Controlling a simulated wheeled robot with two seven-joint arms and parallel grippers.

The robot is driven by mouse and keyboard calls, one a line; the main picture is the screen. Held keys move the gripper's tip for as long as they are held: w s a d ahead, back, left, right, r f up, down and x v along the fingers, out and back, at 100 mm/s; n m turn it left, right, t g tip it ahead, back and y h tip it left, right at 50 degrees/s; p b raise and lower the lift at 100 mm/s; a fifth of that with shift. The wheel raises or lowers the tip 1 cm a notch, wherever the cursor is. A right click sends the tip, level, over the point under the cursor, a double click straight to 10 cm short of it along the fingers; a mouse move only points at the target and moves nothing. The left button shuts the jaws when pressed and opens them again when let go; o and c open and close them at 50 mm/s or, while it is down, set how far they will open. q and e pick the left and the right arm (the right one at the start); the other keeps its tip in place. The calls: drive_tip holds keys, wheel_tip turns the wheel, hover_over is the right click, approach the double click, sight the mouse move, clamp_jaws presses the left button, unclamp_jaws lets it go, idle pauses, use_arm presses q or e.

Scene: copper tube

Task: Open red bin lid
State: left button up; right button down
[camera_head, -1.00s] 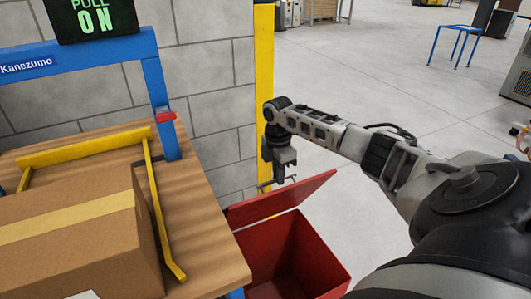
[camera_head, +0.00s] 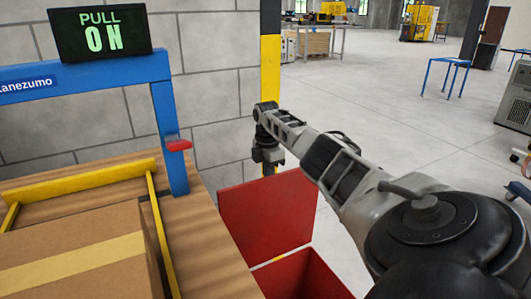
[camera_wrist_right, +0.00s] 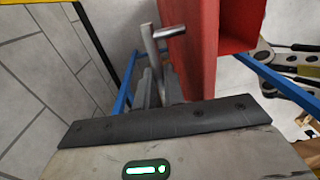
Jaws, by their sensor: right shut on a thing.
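The red bin (camera_head: 305,278) stands on the floor beside the wooden table, partly cut off by the lower edge of the head view. Its red lid (camera_head: 268,212) is swung up, steeply tilted, and the bin's top is open. My right gripper (camera_head: 268,166) is at the lid's upper edge. In the right wrist view the grey metal lid handle (camera_wrist_right: 168,33) juts from the red lid (camera_wrist_right: 203,55), and the gripper is shut on it; the fingertips are mostly hidden. My left gripper is not in view.
The wooden table (camera_head: 208,240) holds a cardboard box (camera_head: 75,250) and yellow rails. A blue frame with a sign (camera_head: 100,32) stands over it. A yellow post (camera_head: 270,75) and a block wall are close behind the gripper. The floor to the right is open.

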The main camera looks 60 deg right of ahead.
drive_tip(key=shift+s+a+f, duration=0.15)
drive_tip(key=shift+s+f, duration=0.05)
drive_tip(key=shift+f, duration=0.2)
drive_tip(key=c, duration=1.7)
unclamp_jaws()
drive_tip(key=shift+o, duration=1.1)
drive_tip(key=shift+w+d, duration=0.15)
drive_tip(key=shift+d, duration=0.05)
wheel_tip(320, 180, up, 16)
drive_tip(key=w+p, duration=0.1)
drive_tip(key=shift+d, duration=0.2)
